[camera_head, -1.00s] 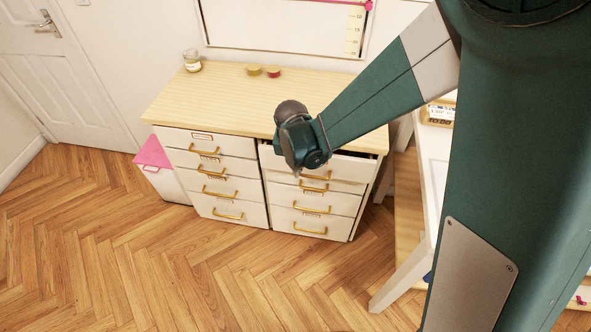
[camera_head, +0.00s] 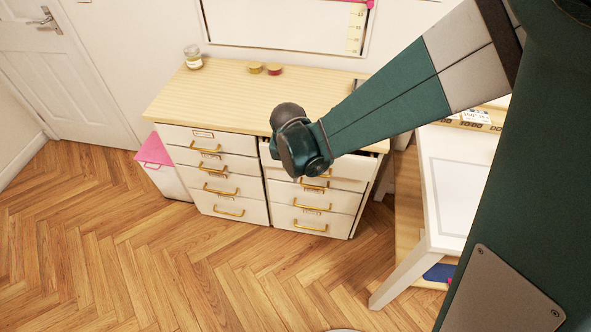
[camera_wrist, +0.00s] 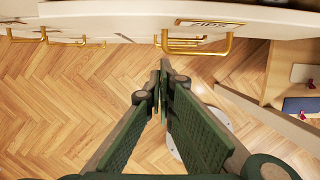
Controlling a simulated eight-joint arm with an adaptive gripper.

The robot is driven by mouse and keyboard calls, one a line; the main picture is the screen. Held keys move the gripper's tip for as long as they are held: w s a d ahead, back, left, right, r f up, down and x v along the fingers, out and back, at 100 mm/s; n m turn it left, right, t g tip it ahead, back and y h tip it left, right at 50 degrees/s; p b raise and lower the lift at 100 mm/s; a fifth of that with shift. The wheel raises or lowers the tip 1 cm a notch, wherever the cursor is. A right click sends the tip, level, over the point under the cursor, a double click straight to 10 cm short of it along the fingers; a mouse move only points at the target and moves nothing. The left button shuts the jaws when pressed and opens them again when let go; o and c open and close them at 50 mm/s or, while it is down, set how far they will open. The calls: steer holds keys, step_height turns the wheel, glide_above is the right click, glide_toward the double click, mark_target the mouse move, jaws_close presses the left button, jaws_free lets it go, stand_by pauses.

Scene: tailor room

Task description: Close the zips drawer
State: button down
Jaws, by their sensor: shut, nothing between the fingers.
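The zips drawer is the top drawer of the right column, with a white front (camera_head: 347,171), and it stands partly pulled out. In the wrist view its ZIPS label (camera_wrist: 208,24) and gold handle (camera_wrist: 198,46) show at the top, upside down. My gripper (camera_wrist: 163,74) is shut and empty, with its fingertips close to the handle in the picture. I cannot tell whether they touch it. In the head view my wrist covers the left part of the drawer front and hides the fingers.
The white cabinet has a pale wood top (camera_head: 230,92) carrying a glass jar (camera_head: 193,57) and two small tins (camera_head: 264,69). The other drawers look shut. A pink-lidded bin (camera_head: 155,152) stands left, a white table (camera_head: 455,185) right. The floor (camera_head: 180,270) in front is clear.

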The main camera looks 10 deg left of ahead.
steer(key=p+v, duration=0.2)
steer(key=v, duration=0.5)
steer(key=shift+r, duration=0.3)
steer(key=shift+a, duration=0.1)
steer(key=a+p, duration=0.4)
steer(key=a, duration=0.9)
steer(key=shift+s+f, duration=0.15)
steer(key=shift+f, duration=0.1)
steer(key=w+f+b, duration=0.3)
steer(key=w+f, duration=0.3)
steer(key=f, duration=0.3)
steer(key=shift+w+f, duration=0.2)
steer(key=shift+f, duration=0.1)
